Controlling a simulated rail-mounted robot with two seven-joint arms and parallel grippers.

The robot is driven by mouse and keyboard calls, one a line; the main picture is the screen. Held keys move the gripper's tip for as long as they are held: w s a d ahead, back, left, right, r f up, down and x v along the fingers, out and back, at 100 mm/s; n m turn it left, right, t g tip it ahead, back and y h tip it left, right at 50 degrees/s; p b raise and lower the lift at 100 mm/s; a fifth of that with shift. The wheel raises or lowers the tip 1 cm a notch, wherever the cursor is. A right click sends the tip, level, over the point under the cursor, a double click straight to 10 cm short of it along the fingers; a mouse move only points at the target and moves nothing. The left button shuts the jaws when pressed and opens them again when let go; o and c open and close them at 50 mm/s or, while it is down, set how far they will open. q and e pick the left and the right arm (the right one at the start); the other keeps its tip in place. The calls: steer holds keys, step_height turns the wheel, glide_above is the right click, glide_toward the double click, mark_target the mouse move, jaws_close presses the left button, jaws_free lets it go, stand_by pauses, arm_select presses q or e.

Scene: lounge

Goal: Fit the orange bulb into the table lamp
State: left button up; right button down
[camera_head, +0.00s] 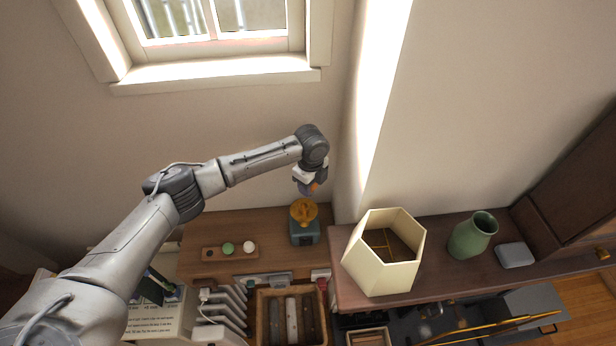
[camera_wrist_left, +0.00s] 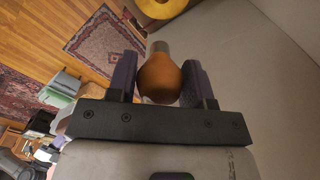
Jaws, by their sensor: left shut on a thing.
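The orange bulb (camera_wrist_left: 160,77) is between the two purple-grey fingers of my left gripper (camera_wrist_left: 160,82); its silvery cap points away from the gripper. In the head view my left gripper (camera_head: 310,188) is above the table lamp, with a bit of orange showing at the fingers. The table lamp has a blue-grey base (camera_head: 305,234) and a yellow-orange round top (camera_head: 304,212). The bulb is apart from the lamp. A yellow rounded part (camera_wrist_left: 162,8), probably the lamp top, shows at the upper edge of the wrist view. My right gripper is not in view.
A wooden holder (camera_head: 212,252) with a green bulb (camera_head: 228,249) and a white bulb (camera_head: 249,247) lies left of the lamp. A cream hexagonal shade (camera_head: 377,275), a green vase (camera_head: 472,236) and a grey box (camera_head: 515,256) stand to the right. Walls rise behind.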

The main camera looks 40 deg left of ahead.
arm_select(q)
steer(key=a+f+m, duration=0.2)
steer(key=m, duration=0.1)
steer(key=shift+a+f+p, duration=0.3)
steer(key=shift+p, duration=0.1)
steer(key=shift+f, duration=0.1)
steer(key=shift+f+b, duration=2.9)
steer(key=shift+b, duration=0.25)
steer(key=shift+r, duration=0.15)
steer(key=shift+p, duration=0.3)
steer(key=shift+f, duration=0.2)
